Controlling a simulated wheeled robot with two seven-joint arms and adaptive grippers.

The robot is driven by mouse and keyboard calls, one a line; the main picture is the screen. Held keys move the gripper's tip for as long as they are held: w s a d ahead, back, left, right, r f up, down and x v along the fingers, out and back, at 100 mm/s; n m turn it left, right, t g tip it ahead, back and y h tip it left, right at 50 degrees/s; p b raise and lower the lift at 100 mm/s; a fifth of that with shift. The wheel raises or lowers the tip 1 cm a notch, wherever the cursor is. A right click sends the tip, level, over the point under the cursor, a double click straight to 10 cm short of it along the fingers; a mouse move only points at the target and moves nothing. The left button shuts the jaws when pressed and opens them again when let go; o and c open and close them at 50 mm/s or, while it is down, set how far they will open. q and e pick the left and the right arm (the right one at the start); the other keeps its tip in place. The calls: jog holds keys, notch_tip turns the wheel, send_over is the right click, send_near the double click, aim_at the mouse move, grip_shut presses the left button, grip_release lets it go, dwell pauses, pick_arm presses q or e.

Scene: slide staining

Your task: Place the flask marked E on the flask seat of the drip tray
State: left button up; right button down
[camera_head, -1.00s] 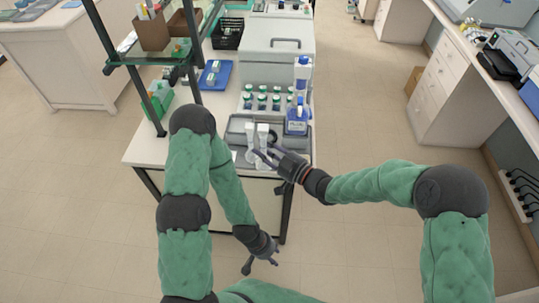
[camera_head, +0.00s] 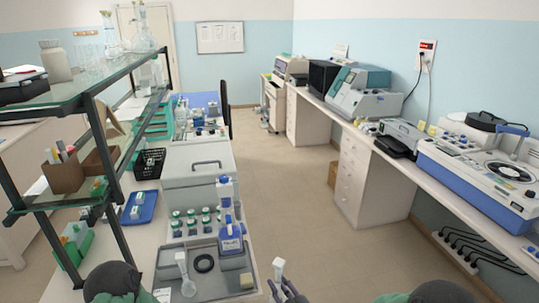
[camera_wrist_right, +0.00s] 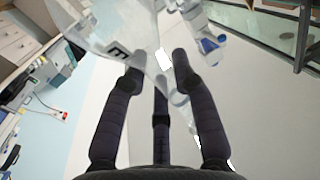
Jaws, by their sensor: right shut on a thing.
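My right gripper (camera_head: 287,292) is at the bottom edge of the head view, in front of and right of the drip tray. It is shut on a clear flask with a white neck (camera_head: 278,268). The grey drip tray (camera_head: 222,282) lies on the bench. A black ring (camera_head: 204,263), which looks like the flask seat, is empty. Another similar flask (camera_head: 184,275) stands at its left. My left gripper is out of view.
A blue-labelled wash bottle (camera_head: 230,238) stands at the tray's back right. Several green-capped bottles (camera_head: 190,222) are behind the tray, before a grey lidded box (camera_head: 200,170). A shelf frame (camera_head: 105,170) rises at the left. Open floor lies right of the bench.

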jog(key=s+d+f+m+t+h+b, duration=0.1)
jog(key=s+d+f+m+h, duration=0.2)
jog(key=d, duration=0.5)
jog(key=s+d+f+m+t+h, duration=0.1)
jog(key=d+f+m+h, duration=0.2)
jog(key=d+h, duration=0.3)
jog(key=s+d+f, duration=0.1)
jog(key=s+f, duration=0.3)
jog(key=f, duration=0.1)
jog(key=shift+s+d+f+y, duration=0.15)
jog(key=shift+d+y, duration=0.05)
jog(key=shift+y, duration=0.1)
jog(key=shift+a, duration=0.1)
